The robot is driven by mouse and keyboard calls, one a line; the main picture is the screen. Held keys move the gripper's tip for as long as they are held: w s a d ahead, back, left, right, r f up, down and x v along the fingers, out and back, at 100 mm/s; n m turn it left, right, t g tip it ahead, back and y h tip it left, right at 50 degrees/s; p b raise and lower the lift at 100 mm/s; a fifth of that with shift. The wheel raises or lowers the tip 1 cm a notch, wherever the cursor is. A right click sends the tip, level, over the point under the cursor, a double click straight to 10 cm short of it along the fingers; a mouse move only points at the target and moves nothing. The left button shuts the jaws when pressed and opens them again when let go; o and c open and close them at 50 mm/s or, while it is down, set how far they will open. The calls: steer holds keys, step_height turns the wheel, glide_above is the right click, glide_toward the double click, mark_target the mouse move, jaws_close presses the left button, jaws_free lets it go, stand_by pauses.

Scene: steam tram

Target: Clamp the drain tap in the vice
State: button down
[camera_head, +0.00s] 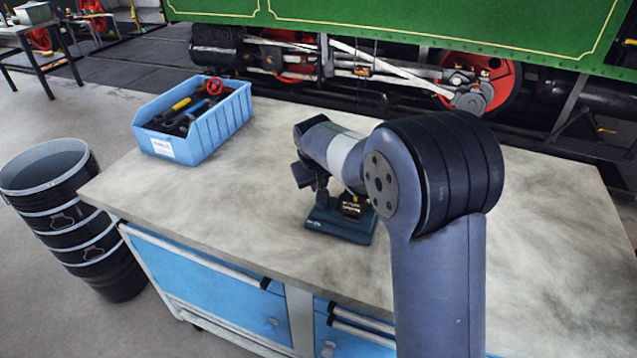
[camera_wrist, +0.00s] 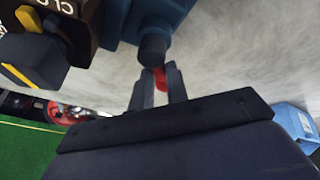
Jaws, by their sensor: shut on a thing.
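The vice (camera_head: 340,226) is a dark teal block on the bench top, partly hidden by my arm. It also shows at the top of the wrist view (camera_wrist: 158,14), with a dark round knob or spindle end (camera_wrist: 152,50) towards my fingers. My gripper (camera_wrist: 160,88) is at this end, its two fingers shut on a small red piece (camera_wrist: 160,78). I cannot tell whether the red piece belongs to the vice or the drain tap. No tap is clearly recognisable.
A blue bin (camera_head: 222,122) holding tools and a red wheel-shaped item (camera_head: 213,86) stands at the bench's back left. The grey bench top (camera_head: 240,205) is otherwise largely clear. Black buckets (camera_head: 75,225) stand left of the bench; the green tram (camera_head: 450,25) is behind.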

steer(key=c, duration=1.4)
jaws_free()
steer(key=v, duration=1)
steer(key=shift+s+r, duration=0.2)
steer(key=shift+r, duration=0.15)
steer(key=shift+f, duration=0.1)
steer(key=x, duration=1)
steer(key=shift+w+f, duration=0.2)
steer(key=shift+f, duration=0.15)
steer(key=shift+r+n, duration=0.1)
steer(key=shift+n, duration=0.3)
